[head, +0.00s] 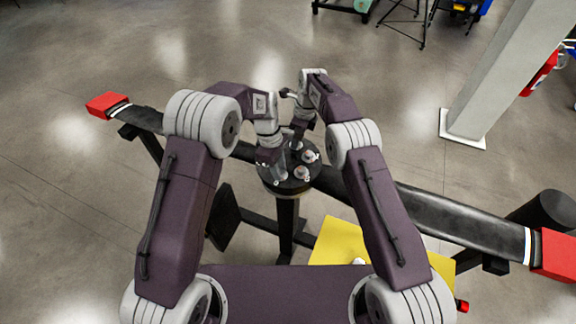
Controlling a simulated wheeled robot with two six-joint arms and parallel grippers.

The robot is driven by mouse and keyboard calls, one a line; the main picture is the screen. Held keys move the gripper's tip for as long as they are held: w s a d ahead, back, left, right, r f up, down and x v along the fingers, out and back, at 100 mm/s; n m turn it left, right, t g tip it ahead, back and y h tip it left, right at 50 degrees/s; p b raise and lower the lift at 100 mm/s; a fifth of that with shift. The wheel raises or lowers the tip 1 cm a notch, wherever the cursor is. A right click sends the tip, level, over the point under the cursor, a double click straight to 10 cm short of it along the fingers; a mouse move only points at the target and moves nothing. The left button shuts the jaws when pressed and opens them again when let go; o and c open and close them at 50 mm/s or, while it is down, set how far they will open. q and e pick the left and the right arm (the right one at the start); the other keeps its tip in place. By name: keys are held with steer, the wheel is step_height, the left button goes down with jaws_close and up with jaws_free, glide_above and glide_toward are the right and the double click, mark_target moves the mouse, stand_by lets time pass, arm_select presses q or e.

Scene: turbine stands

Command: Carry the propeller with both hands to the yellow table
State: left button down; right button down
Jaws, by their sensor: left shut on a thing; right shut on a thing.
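The propeller (440,213) is long and black with red tips, one at the upper left and one at the lower right. Its round hub with several bolt-like studs is at the centre of the head view. My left gripper (277,176) is shut on the propeller at the near left side of the hub. My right gripper (296,145) is shut on it at the far side of the hub. The fingertips are small and partly hidden. The yellow table (335,241) shows below the hub, partly covered by my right arm and body.
A black stand (287,218) with a post and crossbars is under the hub; whether the propeller rests on it I cannot tell. A pale pillar (505,75) stands at the upper right. A black tripod (405,22) is at the back. Open floor (60,200) lies at the left.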

steer(key=shift+d, duration=0.1)
